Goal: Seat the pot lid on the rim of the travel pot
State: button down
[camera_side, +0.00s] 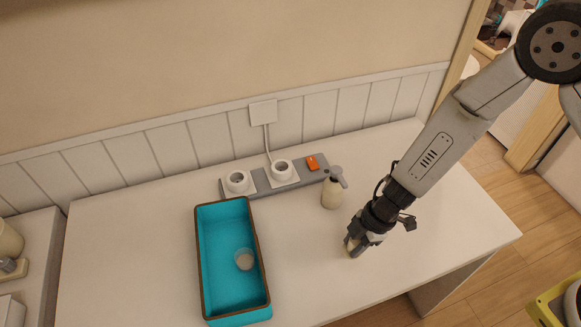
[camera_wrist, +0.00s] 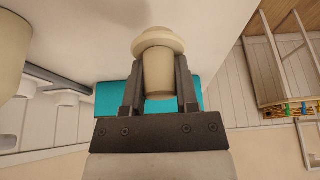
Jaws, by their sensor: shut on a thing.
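My gripper (camera_wrist: 158,80) is shut on a cream piece, which I take as the pot lid (camera_wrist: 158,72). It has a tapered stem between the fingers and a wider round flange by the fingertips. In the side view my gripper (camera_side: 356,242) points down, low over the right part of the table; I cannot tell whether the piece touches the top. The cream travel pot (camera_side: 332,194), with a grey top and handle, stands upright behind and left of my gripper, apart from it. A large cream surface, probably the pot (camera_wrist: 10,50), shows at the wrist view's left edge.
A teal tray (camera_side: 202,262) holding a small whitish cup (camera_side: 244,259) lies left of my gripper. A power strip (camera_side: 262,186) with white plugs and an orange switch (camera_side: 313,162) runs along the wall behind the pot. The table is clear to the right.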

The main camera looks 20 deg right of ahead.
jog(key=shift+r, duration=3.2)
jog(key=w+a+m, duration=0.1)
jog(key=w+a, duration=0.2)
jog(key=a, duration=0.8)
jog(key=w+a+r+m, duration=0.1)
jog(key=w+a, duration=0.2)
jog(key=a, duration=0.9)
jog(key=shift+w+a+r+t, duration=0.2)
jog(key=shift+w+r+t, duration=0.05)
jog(key=shift+w+t, duration=0.15)
jog(key=shift+f, duration=0.2)
jog(key=shift+f, duration=2.7)
jog(key=shift+f, duration=1.1)
